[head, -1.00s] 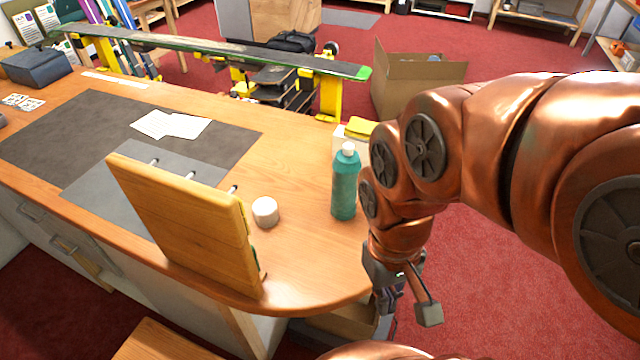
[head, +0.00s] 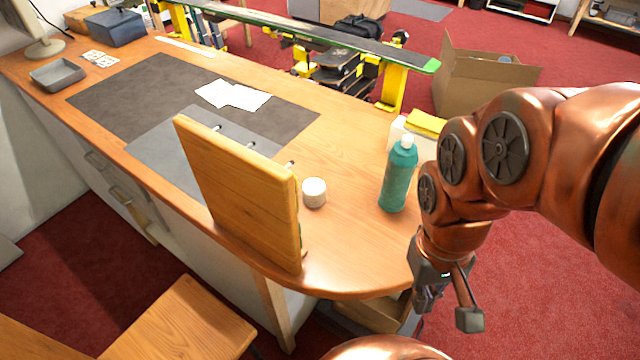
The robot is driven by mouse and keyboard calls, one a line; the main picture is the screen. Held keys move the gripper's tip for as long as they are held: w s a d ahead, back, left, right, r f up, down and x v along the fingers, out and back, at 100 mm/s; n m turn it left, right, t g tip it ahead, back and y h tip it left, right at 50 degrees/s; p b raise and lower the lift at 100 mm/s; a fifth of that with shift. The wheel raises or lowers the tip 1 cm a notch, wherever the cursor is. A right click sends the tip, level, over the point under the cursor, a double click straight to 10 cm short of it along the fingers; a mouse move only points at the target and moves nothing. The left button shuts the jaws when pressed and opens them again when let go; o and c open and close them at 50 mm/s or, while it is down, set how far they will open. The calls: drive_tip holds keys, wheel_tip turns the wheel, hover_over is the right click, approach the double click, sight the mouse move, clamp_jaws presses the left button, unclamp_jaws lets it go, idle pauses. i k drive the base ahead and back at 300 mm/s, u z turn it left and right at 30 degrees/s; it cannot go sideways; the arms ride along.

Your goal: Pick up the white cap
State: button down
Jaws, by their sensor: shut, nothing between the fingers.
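A small white round thing (head: 314,192), like a squat cap or jar lid, sits on the wooden bench top, just right of an upright wooden board (head: 240,195). My gripper (head: 427,300) hangs beyond the bench's rounded right end, below the level of the top and pointing down.
The bench top (head: 345,245) is clear in front of the white round thing. The wooden board blocks its left side. A box with a yellow item (head: 427,122) stands behind the bottle. A grey mat (head: 130,95) with white papers (head: 232,95) lies farther left. A stool (head: 185,315) stands in front.

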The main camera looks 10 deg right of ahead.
sight(313, 189)
drive_tip(key=z, duration=0.05)
drive_tip(key=k, duration=0.5)
drive_tip(key=u, duration=3.25)
drive_tip(key=k, duration=0.85)
drive_tip(key=z, duration=1.4)
